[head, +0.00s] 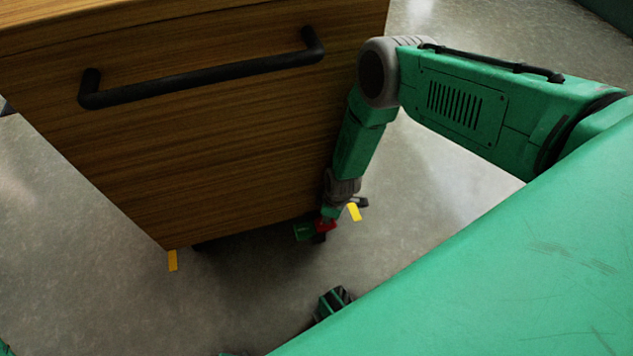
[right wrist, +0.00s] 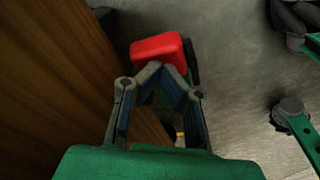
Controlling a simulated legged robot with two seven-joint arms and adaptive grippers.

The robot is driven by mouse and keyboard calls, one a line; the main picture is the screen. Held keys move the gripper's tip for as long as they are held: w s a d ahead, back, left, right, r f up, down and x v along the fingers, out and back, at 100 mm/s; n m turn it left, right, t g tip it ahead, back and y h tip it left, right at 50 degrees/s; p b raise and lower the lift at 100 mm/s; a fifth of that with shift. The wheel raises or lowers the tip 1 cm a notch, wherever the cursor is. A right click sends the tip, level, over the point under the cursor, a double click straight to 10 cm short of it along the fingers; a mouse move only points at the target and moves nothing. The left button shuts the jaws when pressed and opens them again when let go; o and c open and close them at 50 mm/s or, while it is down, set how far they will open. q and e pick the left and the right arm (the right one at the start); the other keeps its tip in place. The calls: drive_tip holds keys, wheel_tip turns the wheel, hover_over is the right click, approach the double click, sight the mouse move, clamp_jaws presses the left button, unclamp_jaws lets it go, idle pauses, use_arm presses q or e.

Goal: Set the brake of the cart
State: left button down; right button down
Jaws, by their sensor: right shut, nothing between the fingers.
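The cart (head: 210,130) is a wooden box with a black bar handle (head: 200,80) on its front face. At its lower right corner, low near the floor, a red pedal (head: 326,226) shows beside a green piece (head: 303,231). My right arm reaches down along the cart's right edge to this corner. In the right wrist view the red pedal (right wrist: 157,49) lies just beyond the tips of my right gripper (right wrist: 162,70), which is shut and empty. The tips overlap the pedal's near edge; I cannot tell whether they touch. My left gripper is not in view.
Yellow tabs hang at the cart's lower left corner (head: 173,261) and near its lower right corner (head: 353,212). The grey floor (head: 90,270) is open left of the cart and in front of it.

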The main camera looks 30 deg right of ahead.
drive_tip(key=shift+f, duration=0.7)
drive_tip(key=shift+r, duration=0.1)
drive_tip(key=shift+r+p, duration=2.7)
drive_tip(key=shift+r, duration=0.75)
drive_tip(key=shift+s, duration=0.1)
drive_tip(key=s+r+m+h, duration=0.1)
drive_tip(key=s+r+m, duration=0.7)
drive_tip(key=s+r, duration=1.35)
wheel_tip(320, 180, up, 13)
drive_tip(key=d+p, duration=0.1)
drive_tip(key=p, duration=1.1)
drive_tip(key=shift+s+m+p, duration=0.3)
drive_tip(key=shift+s, duration=0.05)
